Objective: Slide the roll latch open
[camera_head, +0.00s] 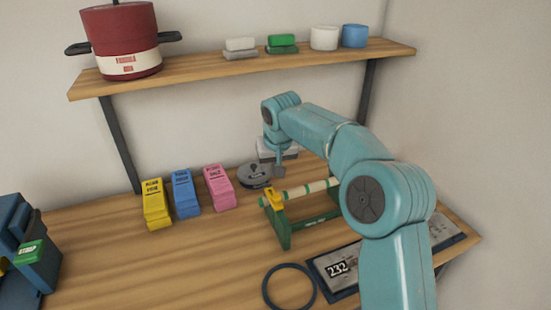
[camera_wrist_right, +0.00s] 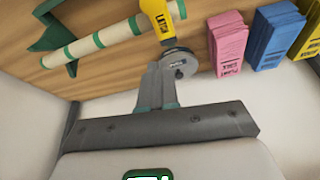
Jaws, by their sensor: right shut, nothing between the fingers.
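The roll latch is a yellow piece (camera_head: 275,199) at the left end of a cream roll with green bands (camera_head: 310,188), which lies across a green stand (camera_head: 285,231). In the right wrist view the yellow latch (camera_wrist_right: 163,18) is at the top, with lettering on it, beside the roll (camera_wrist_right: 108,38). My right gripper (camera_head: 279,173) points down just behind the latch in the head view. Its fingers (camera_wrist_right: 161,72) are shut and empty, apart from the latch as far as I can tell. My left gripper is not in view.
A grey disc (camera_head: 254,175) lies near my right gripper's tip. Yellow (camera_head: 156,208), blue (camera_head: 185,196) and pink (camera_head: 219,189) packets stand to its left. A dark ring (camera_head: 289,288) and a plate marked 232 (camera_head: 335,266) lie in front. A shelf (camera_head: 210,67) hangs above.

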